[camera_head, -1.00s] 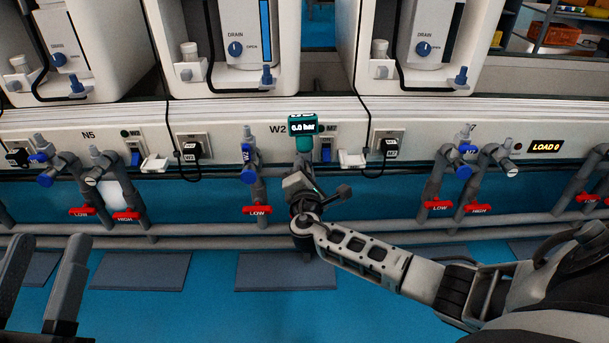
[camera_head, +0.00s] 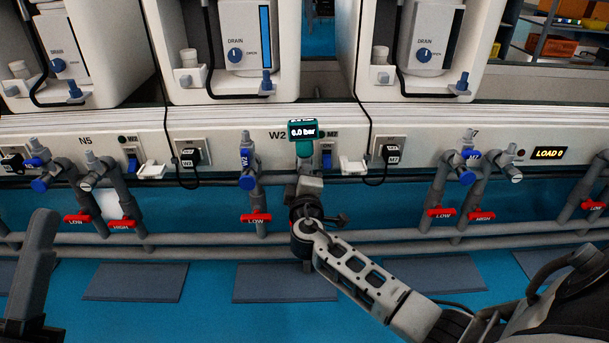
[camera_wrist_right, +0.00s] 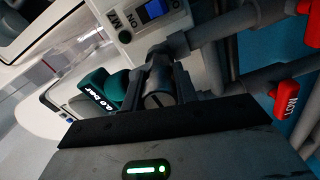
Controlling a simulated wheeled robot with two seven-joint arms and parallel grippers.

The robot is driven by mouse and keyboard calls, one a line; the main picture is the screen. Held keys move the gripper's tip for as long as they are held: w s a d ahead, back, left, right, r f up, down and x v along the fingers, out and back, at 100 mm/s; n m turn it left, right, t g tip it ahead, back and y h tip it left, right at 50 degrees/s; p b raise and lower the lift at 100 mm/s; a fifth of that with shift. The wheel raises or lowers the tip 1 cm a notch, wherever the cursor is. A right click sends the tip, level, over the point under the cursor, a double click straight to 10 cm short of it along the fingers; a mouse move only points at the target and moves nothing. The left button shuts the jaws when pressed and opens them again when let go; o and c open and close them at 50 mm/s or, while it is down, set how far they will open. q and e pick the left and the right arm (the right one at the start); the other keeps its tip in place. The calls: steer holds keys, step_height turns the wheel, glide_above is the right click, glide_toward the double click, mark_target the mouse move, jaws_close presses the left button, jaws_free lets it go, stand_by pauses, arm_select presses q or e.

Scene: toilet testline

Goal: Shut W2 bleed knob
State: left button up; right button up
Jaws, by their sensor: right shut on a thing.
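The gripper and wrist hide most of this knob in the head view. One dark finger of my left gripper (camera_head: 33,262) shows at the lower left, standing apart and holding nothing visible; its other finger is outside the picture.
A blue W2 valve (camera_head: 247,160) and a red LOW handle (camera_head: 256,217) sit just left of my right gripper. A black plug (camera_head: 391,154) and cable are to its right. Pipes (camera_head: 200,240) run along the wall's foot. The blue floor (camera_head: 210,310) is open.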

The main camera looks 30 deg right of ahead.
steer(key=shift+m, duration=0.3)
stand_by(0.4)
steer(key=o, duration=1)
steer(key=shift+r, duration=0.1)
